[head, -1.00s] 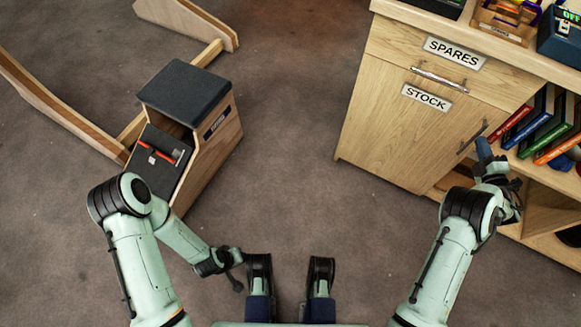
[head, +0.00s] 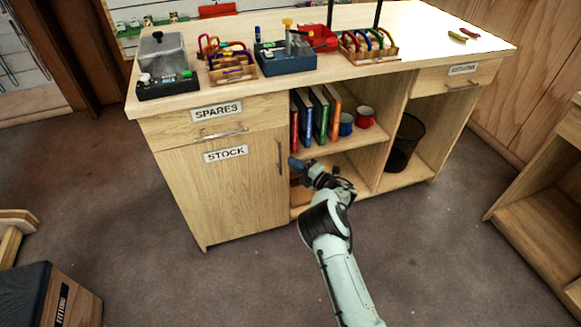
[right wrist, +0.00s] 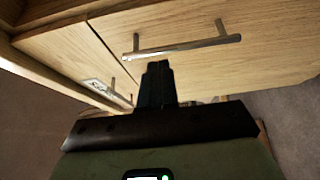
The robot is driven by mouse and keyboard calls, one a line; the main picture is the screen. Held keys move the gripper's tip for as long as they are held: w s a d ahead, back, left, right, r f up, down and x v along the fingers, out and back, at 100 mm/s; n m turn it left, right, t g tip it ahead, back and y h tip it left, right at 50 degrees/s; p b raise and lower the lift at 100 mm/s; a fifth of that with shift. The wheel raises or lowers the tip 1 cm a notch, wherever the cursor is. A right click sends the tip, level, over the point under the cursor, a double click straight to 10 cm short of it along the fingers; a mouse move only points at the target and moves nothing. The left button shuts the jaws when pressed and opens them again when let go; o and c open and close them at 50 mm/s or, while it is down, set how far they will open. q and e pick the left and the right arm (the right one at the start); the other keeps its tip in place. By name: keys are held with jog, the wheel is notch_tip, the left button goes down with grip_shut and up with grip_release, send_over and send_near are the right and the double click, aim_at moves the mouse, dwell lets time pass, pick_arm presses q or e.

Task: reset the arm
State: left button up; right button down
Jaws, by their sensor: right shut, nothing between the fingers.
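My right gripper (head: 294,162) is shut and empty, just right of the upright handle (head: 280,155) on the STOCK door (head: 220,195). In the right wrist view its fingers (right wrist: 158,84) are together, with a metal bar handle (right wrist: 180,48) just beyond their tips. No grip on that handle shows. The STOCK door and the SPARES drawer (head: 218,120) look closed. My right arm (head: 340,265) reaches up from the lower edge of the head view. My left arm is not in view.
The bench top (head: 420,60) holds a blue toolbox (head: 285,60) and wooden racks of gear (head: 368,48). Open shelves beside the door hold upright books (head: 315,115), mugs (head: 364,116) and a black bin (head: 404,142). A FITTING box (head: 50,295) stands lower left. Carpet between is clear.

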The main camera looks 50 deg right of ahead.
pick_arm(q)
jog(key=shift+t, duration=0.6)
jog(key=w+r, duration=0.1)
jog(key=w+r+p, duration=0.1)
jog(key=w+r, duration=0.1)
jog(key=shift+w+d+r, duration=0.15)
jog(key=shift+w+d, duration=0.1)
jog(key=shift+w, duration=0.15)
pick_arm(e)
jog(key=s+d, duration=0.4)
jog(key=s, duration=0.4)
jog(key=shift+s+d, duration=0.3)
jog(key=shift+d, duration=0.1)
jog(key=shift+f, duration=0.2)
